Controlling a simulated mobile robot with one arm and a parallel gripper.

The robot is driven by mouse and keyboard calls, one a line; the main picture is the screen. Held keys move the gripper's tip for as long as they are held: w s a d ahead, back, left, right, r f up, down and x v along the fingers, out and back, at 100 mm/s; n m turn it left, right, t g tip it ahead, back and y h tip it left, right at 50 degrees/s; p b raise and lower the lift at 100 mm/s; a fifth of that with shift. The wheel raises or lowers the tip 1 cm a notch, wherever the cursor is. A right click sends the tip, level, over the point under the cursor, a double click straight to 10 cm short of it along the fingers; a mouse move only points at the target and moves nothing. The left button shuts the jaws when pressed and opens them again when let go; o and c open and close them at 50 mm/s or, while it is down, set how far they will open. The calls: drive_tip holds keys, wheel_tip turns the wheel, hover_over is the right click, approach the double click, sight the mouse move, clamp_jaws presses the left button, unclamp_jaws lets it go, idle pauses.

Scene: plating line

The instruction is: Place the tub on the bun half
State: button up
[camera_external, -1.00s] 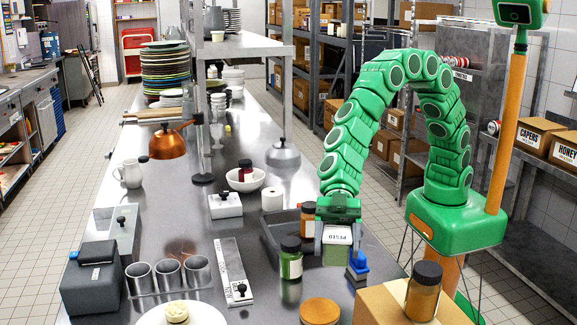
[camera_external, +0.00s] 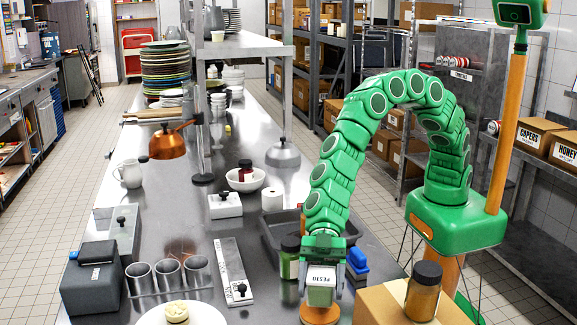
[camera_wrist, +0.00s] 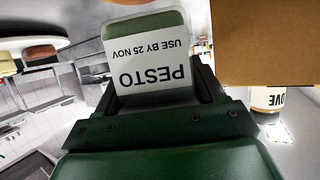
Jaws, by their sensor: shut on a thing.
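The pesto tub (camera_external: 319,290) has a pale label and green contents. My gripper (camera_external: 322,262) is shut on it and holds it over the front right of the steel counter. In the wrist view the tub (camera_wrist: 150,65) sits between the fingers, its label upside down. A round orange-brown piece, which looks like the bun half (camera_external: 320,315), lies directly below the tub and is partly hidden by it. I cannot tell whether a gap is left between them.
A green jar (camera_external: 288,264) stands close left of my gripper and a blue-topped item (camera_external: 357,262) close right. A cardboard box (camera_external: 385,306) with a brown jar (camera_external: 424,291) is at the right. A white plate (camera_external: 210,316) with a pale round item is left.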

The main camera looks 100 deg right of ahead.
drive_tip(key=shift+f, duration=0.8)
drive_tip(key=o, duration=1.2)
drive_tip(key=shift+f, duration=0.15)
drive_tip(key=shift+d+r, duration=0.15)
drive_tip(key=shift+r, duration=0.05)
drive_tip(key=shift+v, duration=5.85)
drive_tip(key=shift+s, duration=0.15)
